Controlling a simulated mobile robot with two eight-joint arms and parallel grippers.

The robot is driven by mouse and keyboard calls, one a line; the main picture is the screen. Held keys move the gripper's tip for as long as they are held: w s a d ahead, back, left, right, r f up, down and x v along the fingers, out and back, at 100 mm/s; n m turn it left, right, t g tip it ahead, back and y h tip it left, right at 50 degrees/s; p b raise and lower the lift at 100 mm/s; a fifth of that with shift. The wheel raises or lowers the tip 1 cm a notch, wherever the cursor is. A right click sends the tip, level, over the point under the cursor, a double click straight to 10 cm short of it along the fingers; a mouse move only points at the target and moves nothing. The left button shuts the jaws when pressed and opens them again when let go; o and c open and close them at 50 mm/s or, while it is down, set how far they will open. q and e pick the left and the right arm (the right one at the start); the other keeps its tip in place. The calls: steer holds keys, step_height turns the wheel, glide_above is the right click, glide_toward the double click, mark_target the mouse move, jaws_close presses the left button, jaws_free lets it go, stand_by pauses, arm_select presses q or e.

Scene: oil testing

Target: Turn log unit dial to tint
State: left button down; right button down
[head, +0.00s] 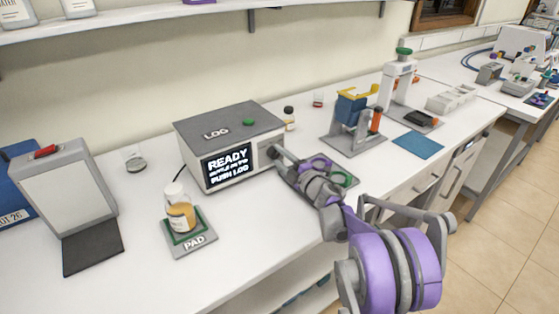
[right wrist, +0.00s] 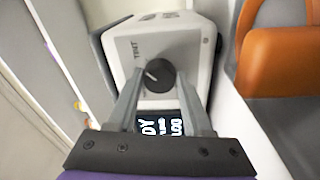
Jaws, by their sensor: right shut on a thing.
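The log unit (head: 215,128) is a grey and white box on the bench, with LOG on top. Its screen (head: 228,164) reads READY and a smaller line ending in PUSH LOG. A green button (head: 249,122) sits on its top. In the right wrist view the black round dial (right wrist: 161,76) is on the unit's end panel, with a pale pointer mark towards the upper left. The TINT label (right wrist: 136,49) is printed left of it. My right gripper (head: 279,153) is at that panel, its fingers on both sides of the dial, shut on it. My left gripper is out of view.
A jar of amber liquid (head: 181,217) stands on the PAD mat (head: 201,243) in front. A small bottle (head: 289,117) stands behind the unit. A blue and orange device (head: 351,110) is to the right.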

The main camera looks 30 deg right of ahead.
steer(key=shift+m, duration=0.6)
steer(key=shift+c, duration=1.6)
jaws_free()
steer(key=s, duration=0.3)
steer(key=s+d, duration=0.1)
steer(key=s, duration=0.3)
steer(key=s+b, duration=0.1)
steer(key=s, duration=0.2)
steer(key=shift+s+d+f, duration=0.2)
steer(key=shift+s+f, duration=0.2)
